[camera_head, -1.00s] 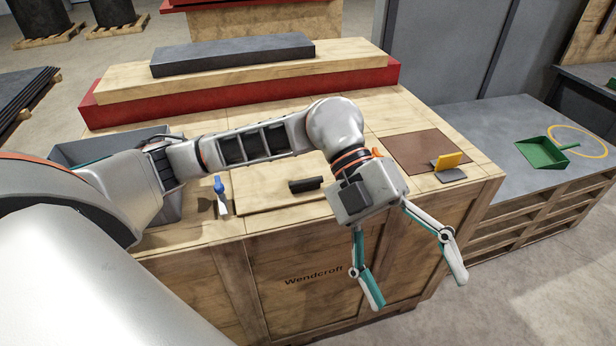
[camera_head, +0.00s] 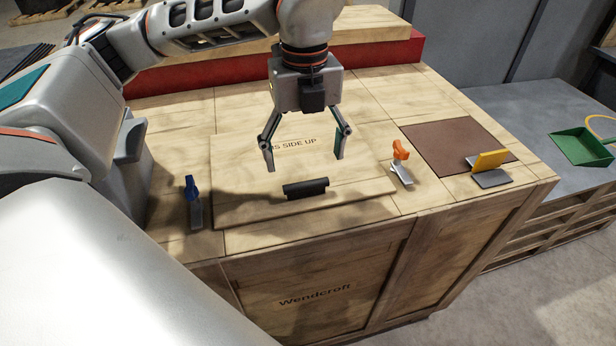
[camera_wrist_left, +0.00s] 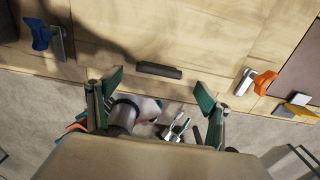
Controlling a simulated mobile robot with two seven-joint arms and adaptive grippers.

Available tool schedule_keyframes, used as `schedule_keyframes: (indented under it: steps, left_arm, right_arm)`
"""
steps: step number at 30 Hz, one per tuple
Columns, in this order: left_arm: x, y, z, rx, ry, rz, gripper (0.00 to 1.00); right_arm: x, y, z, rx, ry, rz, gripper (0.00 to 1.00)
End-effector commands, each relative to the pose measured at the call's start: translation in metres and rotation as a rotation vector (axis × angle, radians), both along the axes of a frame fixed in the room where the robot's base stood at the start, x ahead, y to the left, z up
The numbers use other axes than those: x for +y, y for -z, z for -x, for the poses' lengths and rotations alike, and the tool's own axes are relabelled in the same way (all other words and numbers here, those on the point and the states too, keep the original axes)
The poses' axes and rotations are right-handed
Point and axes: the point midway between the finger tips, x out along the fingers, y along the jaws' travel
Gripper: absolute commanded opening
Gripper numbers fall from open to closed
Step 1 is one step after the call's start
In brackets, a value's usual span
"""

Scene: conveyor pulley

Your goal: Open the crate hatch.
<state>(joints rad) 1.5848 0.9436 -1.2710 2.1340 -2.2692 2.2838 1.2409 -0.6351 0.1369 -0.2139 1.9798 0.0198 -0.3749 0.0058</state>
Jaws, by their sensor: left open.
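The crate hatch (camera_head: 240,205) is a pale wooden panel on the crate top, lying flat and closed. A black handle (camera_head: 306,188) sits near its front edge; it also shows in the left wrist view (camera_wrist_left: 159,70). A blue-handled latch (camera_head: 193,203) stands at the hatch's left and an orange-handled latch (camera_head: 400,162) at its right. Both also show in the left wrist view, blue (camera_wrist_left: 42,36) and orange (camera_wrist_left: 256,82). My left gripper (camera_head: 304,165) is open and empty, pointing down above the hatch, just behind the handle. My right gripper is not in view.
A brown mat (camera_head: 450,147) and a yellow-and-grey piece (camera_head: 488,168) are on the crate top at right. A green dustpan (camera_head: 582,147) lies on the grey table beyond. A red-edged stack (camera_head: 395,50) stands behind the hatch.

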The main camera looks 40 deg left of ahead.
Motion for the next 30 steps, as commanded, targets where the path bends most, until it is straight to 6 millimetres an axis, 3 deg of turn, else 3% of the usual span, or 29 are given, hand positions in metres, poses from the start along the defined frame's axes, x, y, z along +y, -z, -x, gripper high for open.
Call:
schedule_keyframes:
  steps: [5,12,18,26,30]
  left_arm:
    - [0.000,0.025,0.001,0.004,0.002,0.000,0.79]
    - [-0.001,0.059,0.001,0.003,0.003,0.001,0.79]
    - [-0.001,0.071,0.001,0.001,0.003,0.002,0.79]
    - [-0.001,0.072,0.000,0.001,0.003,0.002,0.79]
    - [-0.001,0.072,0.000,0.001,0.003,0.002,0.45]
  right_arm:
    - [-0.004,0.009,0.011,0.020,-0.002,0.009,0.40]
    - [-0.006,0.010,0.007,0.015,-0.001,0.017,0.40]
    - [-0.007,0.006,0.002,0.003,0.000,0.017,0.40]
    - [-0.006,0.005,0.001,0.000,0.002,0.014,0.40]
    - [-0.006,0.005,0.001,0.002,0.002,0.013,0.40]
